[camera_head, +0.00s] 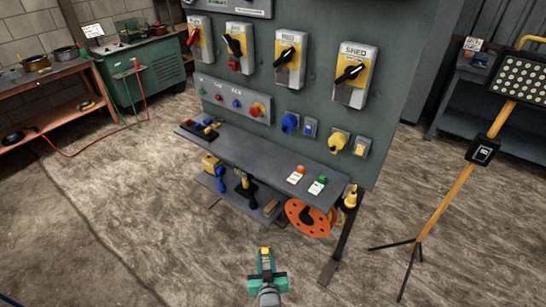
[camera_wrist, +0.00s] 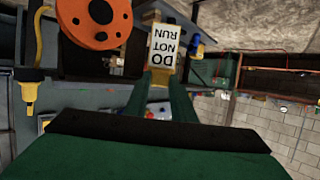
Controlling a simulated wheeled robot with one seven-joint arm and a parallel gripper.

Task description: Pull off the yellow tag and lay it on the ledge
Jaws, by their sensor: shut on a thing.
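My gripper (camera_head: 265,275) is shut on the yellow tag (camera_head: 265,251), in front of the panel and apart from it, over the open floor. In the wrist view the tag (camera_wrist: 165,50) is between my fingertips (camera_wrist: 164,80); its white face reads "DO NOT RUN", upside down, with yellow at its edge. The grey ledge (camera_head: 255,157) runs along the green panel, beyond my gripper. A red tag (camera_head: 297,174) and a green tag (camera_head: 318,185) lie on its right end. Several small coloured things (camera_head: 208,126) lie at its left end.
The middle of the ledge is bare. Below it is a lower shelf (camera_head: 235,197) with tools, and an orange reel (camera_head: 308,218) at the right. A yellow work-light stand (camera_head: 450,190) is to the right.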

